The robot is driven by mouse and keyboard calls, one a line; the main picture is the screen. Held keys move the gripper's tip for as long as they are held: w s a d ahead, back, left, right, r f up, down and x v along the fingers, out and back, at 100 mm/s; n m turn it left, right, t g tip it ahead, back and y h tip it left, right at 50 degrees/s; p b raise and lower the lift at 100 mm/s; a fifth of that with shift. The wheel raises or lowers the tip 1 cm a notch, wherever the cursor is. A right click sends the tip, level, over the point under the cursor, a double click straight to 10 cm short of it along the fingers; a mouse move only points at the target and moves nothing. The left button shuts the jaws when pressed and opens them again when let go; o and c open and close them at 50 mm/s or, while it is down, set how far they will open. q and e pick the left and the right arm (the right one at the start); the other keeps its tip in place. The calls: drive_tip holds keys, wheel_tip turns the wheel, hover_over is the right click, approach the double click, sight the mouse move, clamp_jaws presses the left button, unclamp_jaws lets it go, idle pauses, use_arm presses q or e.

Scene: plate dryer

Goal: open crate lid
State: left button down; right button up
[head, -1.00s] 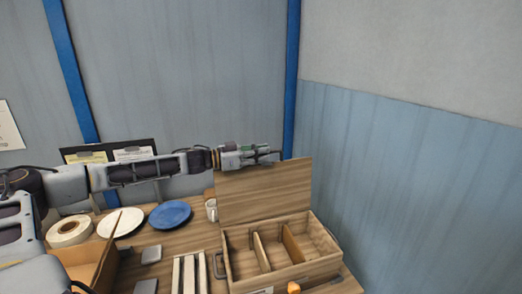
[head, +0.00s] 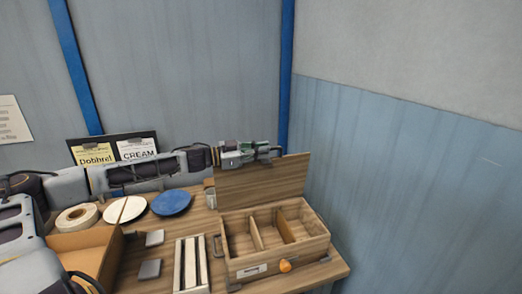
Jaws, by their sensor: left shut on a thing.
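The wooden crate (head: 290,257) stands at the right end of the table, with its front label and an orange knob facing me. Its inside shows compartments split by wooden dividers. The crate lid (head: 262,185) is raised and stands up, leaning slightly back, along the crate's rear edge. My left gripper (head: 273,152) is at the lid's top edge, shut on the lid; the exact contact of the fingers is hard to make out. My right gripper is not in view.
A blue plate (head: 171,203), a white plate (head: 124,210) and a tape roll (head: 76,218) lie at the back left. A cardboard box (head: 90,250) is at the front left. A slatted rack (head: 190,266) stands just left of the crate. A wall (head: 420,170) closes off the right.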

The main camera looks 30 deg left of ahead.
use_arm(q)
drive_tip(key=shift+s+d+r, duration=0.1)
drive_tip(key=shift+s+d, duration=0.1)
drive_tip(key=shift+d, duration=0.05)
drive_tip(key=shift+w+a, duration=0.15)
drive_tip(key=c, duration=1.6)
unclamp_jaws()
drive_tip(key=shift+c, duration=0.2)
drive_tip(key=shift+r, duration=0.1)
drive_tip(key=shift+o, duration=0.8)
drive_tip(key=shift+r, duration=4.8)
drive_tip(key=shift+f, duration=0.1)
